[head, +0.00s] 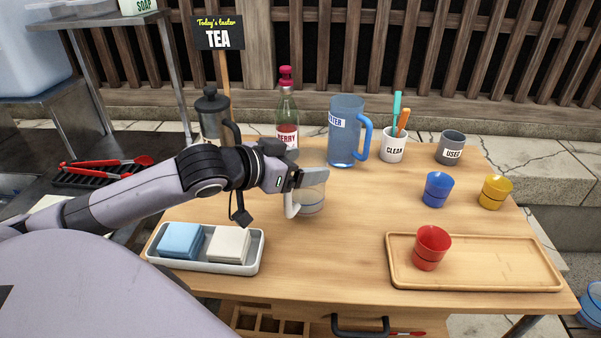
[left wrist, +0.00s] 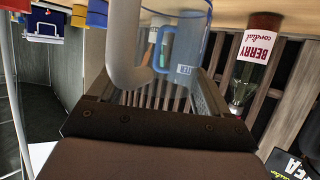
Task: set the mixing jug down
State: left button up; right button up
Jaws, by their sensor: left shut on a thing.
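The mixing jug (head: 311,198) is a small clear vessel with a pale handle, upright over the middle of the wooden table (head: 345,235). My left gripper (head: 296,186) is shut on its handle and covers part of the jug. In the left wrist view the pale handle (left wrist: 124,50) rises large between the jaws. I cannot tell whether the jug's base touches the table. My right gripper is not in view.
Behind stand a berry cordial bottle (head: 287,112), a blue water jug (head: 345,135) and a CLEAN cup (head: 392,149). A tray of cloths (head: 240,268) lies front left, a wooden tray (head: 490,280) with a red cup (head: 431,247) front right. Table between trays is bare.

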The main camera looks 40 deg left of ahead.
pick_arm(q)
jog(key=shift+f, duration=0.8)
jog(key=o, duration=1.3)
jog(key=shift+f, duration=0.15)
jog(key=shift+r, duration=0.2)
jog(key=p+v, duration=0.5)
jog(key=v, duration=0.7)
